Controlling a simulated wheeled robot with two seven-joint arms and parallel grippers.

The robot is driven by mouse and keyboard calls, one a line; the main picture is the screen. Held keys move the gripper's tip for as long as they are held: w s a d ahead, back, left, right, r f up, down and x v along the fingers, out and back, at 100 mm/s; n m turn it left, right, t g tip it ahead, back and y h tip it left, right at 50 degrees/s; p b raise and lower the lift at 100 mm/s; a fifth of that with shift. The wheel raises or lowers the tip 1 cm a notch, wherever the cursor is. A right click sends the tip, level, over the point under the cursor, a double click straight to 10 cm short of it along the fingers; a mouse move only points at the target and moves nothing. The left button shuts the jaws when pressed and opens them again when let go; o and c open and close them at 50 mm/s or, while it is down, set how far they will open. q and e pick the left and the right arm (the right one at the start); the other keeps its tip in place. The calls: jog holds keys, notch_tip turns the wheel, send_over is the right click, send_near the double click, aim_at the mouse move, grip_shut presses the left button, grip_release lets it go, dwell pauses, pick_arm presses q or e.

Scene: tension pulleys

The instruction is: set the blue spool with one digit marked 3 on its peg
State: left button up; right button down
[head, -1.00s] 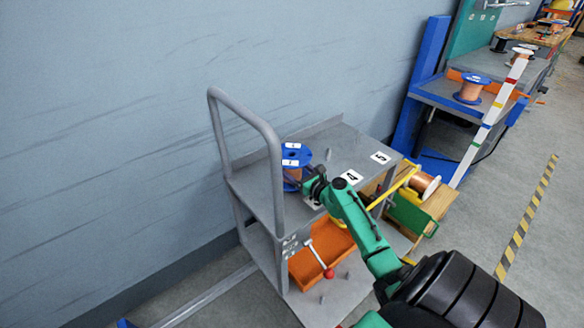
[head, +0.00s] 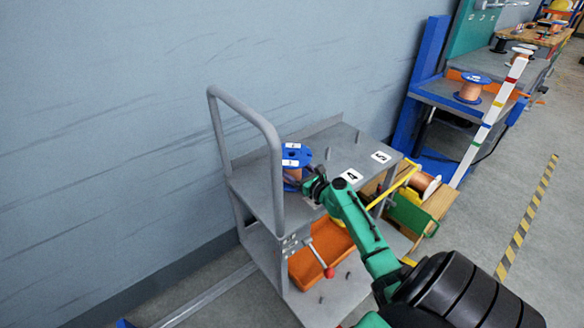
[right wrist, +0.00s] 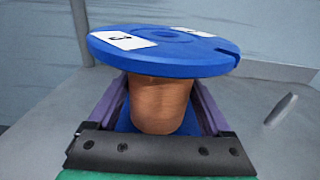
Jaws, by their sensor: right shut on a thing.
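The blue spool (head: 297,154) with copper-coloured winding is upright at the left of the cart's top shelf, with white labels on its upper flange. In the right wrist view the blue spool (right wrist: 185,62) shows a label that reads as 3. My right gripper (head: 306,183) is shut on its winding below the flange; the purple fingers lie on either side. The spool's lower end is mostly hidden, so I cannot tell whether it sits on a peg. Bare pegs stand on the shelf, one (head: 328,154) right of the spool. My left gripper is not in view.
The grey cart (head: 255,190) has a tall tube handle (head: 275,150) close left of the spool. Shelf labels 4 (head: 351,176) and 5 (head: 381,157) lie to the right. An orange bin (head: 318,258) sits on the lower shelf. Another blue spool (head: 473,88) stands on a far bench.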

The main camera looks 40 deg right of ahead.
jog(key=shift+s+a+f, duration=0.1)
jog(key=shift+f, duration=0.2)
grip_release()
jog(key=shift+f, duration=0.1)
jog(key=shift+s, duration=0.4)
jog(key=s, duration=0.4)
jog(key=s+p, duration=0.1)
jog(key=s, duration=0.8)
jog(key=shift+s+r, duration=0.25)
jog(key=shift+s, duration=0.1)
jog(key=shift+a, duration=0.1)
